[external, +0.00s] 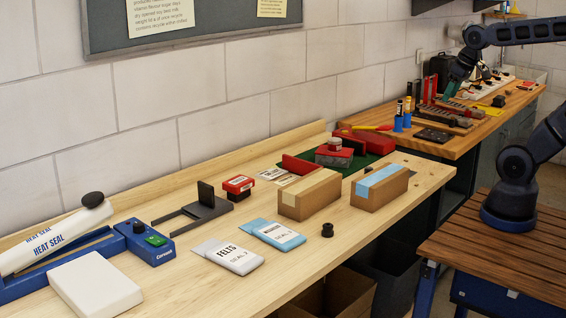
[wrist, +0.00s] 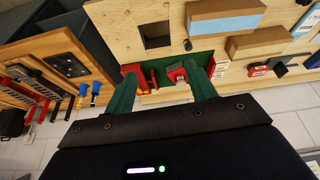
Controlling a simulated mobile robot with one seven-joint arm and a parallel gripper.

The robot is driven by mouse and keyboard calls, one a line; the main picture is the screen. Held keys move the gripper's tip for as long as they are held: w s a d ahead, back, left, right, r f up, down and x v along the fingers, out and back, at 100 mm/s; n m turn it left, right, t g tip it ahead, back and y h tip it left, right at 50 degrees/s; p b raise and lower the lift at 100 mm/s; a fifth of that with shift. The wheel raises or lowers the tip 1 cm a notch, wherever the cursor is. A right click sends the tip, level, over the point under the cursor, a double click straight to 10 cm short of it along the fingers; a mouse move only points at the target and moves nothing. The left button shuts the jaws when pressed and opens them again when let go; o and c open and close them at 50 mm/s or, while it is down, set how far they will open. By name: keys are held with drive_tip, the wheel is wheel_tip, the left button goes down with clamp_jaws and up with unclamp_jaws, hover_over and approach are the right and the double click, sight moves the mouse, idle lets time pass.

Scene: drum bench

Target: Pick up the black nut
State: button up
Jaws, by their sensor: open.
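The black nut (external: 327,230) is a small dark spool-like piece on the pale wooden bench (external: 385,228), near its front edge and in front of the cardboard boxes. A dark blob at the top right edge of the wrist view may be the same nut, too cut off to be sure. My gripper (external: 450,92) is far from it, at the back right over the second bench. In the wrist view my gripper (wrist: 163,82) has its two green fingers apart, with nothing held between them.
A tan-topped box (external: 310,195) and a blue-topped box (external: 380,187) stand behind the nut. Felt packets (external: 228,256) lie to its left. The wrist view shows a square hole (wrist: 155,35) in the bench. Bare wood surrounds the nut.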

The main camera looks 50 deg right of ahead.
drive_tip(key=w+a+f+n+g, duration=0.1)
drive_tip(key=w+a+n, duration=0.3)
drive_tip(key=w+a, duration=0.65)
drive_tip(key=n+g, duration=0.3)
drive_tip(key=n, duration=0.5)
hover_over(328, 224)
wheel_tip(328, 224, down, 20)
drive_tip(key=f, duration=0.3)
drive_tip(key=s+f, duration=0.1)
drive_tip(key=f, duration=0.1)
drive_tip(key=shift+a+f, duration=0.15)
drive_tip(key=shift+a, duration=0.15)
drive_tip(key=shift+w+f, duration=0.15)
drive_tip(key=shift+f, duration=1.2)
drive_tip(key=shift+w+f, duration=0.15)
drive_tip(key=shift+f, duration=1.2)
drive_tip(key=c, duration=1.1)
drive_tip(key=shift+o, duration=0.2)
drive_tip(key=shift+r, duration=0.15)
